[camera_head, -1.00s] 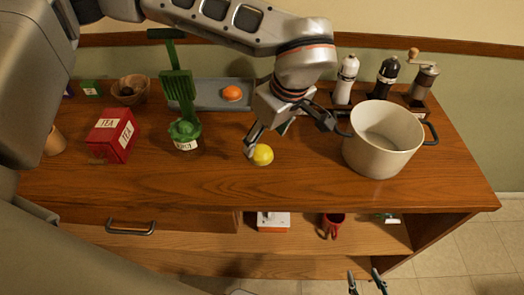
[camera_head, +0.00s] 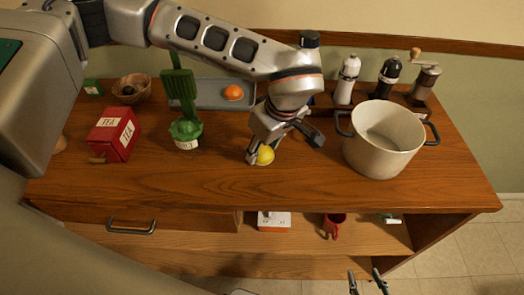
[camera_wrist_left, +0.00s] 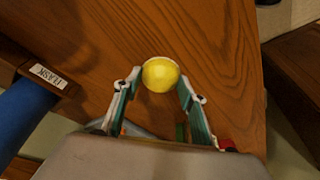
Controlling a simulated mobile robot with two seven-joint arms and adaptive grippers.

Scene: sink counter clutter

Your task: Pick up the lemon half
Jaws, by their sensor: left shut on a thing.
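The lemon half (camera_head: 266,156) is a small yellow dome near the middle of the wooden counter. My left gripper (camera_head: 258,160) comes down over it and is shut on it. The left wrist view shows the lemon half (camera_wrist_left: 160,75) held between the two fingertips (camera_wrist_left: 160,84). I cannot tell whether it still touches the counter. Part of it is hidden by a finger in the head view. My right gripper (camera_head: 367,280) shows only its two fingertips at the bottom edge, apart and empty.
A large cream pot (camera_head: 382,140) stands to the right. A green-topped jar (camera_head: 186,133) and a red tea box (camera_head: 113,133) stand to the left. A grey tray (camera_head: 211,95) with an orange fruit (camera_head: 233,93) lies behind. The front of the counter (camera_head: 270,190) is clear.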

